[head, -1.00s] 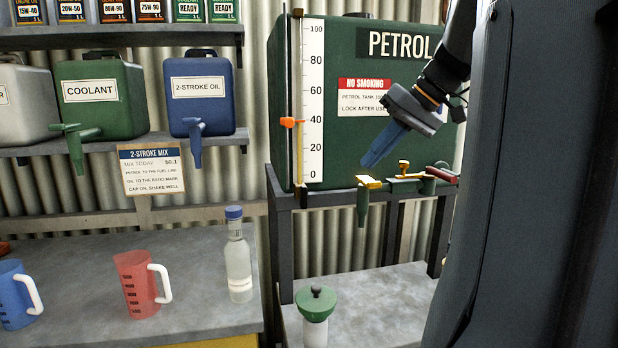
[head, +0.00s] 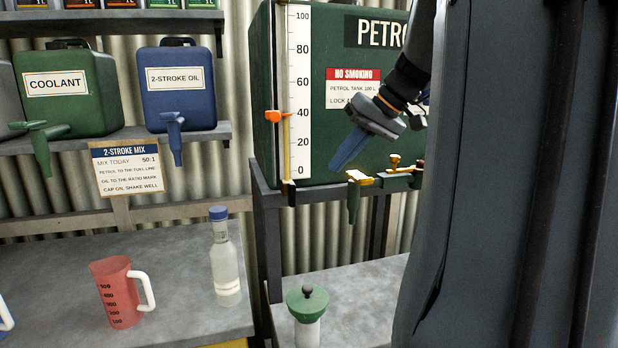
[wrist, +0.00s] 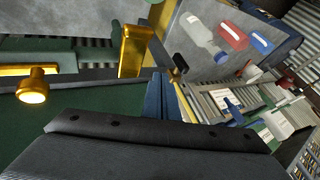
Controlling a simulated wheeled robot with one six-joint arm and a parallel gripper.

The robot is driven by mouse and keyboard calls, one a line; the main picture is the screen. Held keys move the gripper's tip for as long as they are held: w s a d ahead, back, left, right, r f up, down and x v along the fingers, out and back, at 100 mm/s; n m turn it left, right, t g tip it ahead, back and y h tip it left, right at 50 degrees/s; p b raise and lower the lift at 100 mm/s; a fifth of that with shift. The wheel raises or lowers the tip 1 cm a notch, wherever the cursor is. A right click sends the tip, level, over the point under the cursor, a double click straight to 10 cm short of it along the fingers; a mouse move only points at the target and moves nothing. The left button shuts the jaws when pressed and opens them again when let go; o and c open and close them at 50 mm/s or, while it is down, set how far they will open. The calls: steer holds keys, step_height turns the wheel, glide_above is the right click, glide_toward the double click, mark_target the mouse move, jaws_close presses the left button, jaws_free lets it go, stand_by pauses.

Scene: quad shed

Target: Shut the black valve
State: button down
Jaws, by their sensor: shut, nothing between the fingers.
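My gripper (head: 335,162) has blue fingers, shut with nothing between them. It is in front of the green petrol tank (head: 300,100), above and left of the tap. The tap (head: 353,205) has a yellow lever (head: 358,177) on top. A brass knob (head: 394,161) stands on the pipe behind it. In the wrist view my fingertips (wrist: 158,82) are beside the yellow lever (wrist: 135,50), with the brass knob (wrist: 33,85) at left. My arm hides the pipe's right end.
The gauge with an orange marker (head: 274,116) is left of my gripper. A bottle (head: 225,265) and a red jug (head: 118,290) stand on the left bench. A coolant can (head: 70,95) and 2-stroke oil can (head: 180,95) are shelved.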

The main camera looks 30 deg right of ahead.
mark_target(291, 193)
steer(key=w+a+f+p, duration=0.3)
steer(key=w+a+f, duration=0.1)
steer(key=a+f, duration=0.1)
steer(key=shift+a, duration=0.5)
steer(key=shift+r, duration=0.1)
steer(key=shift+a+r, duration=0.1)
